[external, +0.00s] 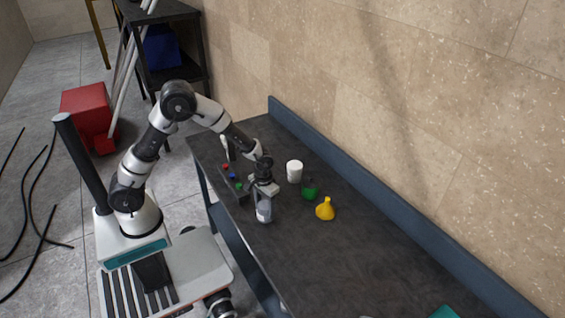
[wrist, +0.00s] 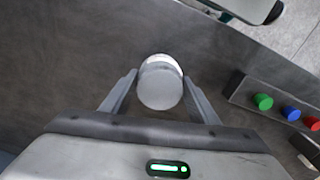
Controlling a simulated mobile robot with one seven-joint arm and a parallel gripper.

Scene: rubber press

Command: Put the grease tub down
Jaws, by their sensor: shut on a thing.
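My gripper (external: 263,196) is shut on the grease tub, a small pale grey cylinder (external: 264,211) near the front edge of the dark bench, pointing down at it. In the wrist view the tub (wrist: 160,86) shows its round, light top between the two fingers of my gripper (wrist: 159,80). The fingers lie on either side of it. I cannot tell whether its base touches the bench top (external: 345,262) or hangs just above it.
A control box (external: 233,190) with red, blue and green buttons stands left of my gripper. Behind and right are a white cylinder (external: 294,171), a green item (external: 310,190) and a yellow funnel-shaped item (external: 325,209). The bench is clear further right, towards a teal item (external: 444,312).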

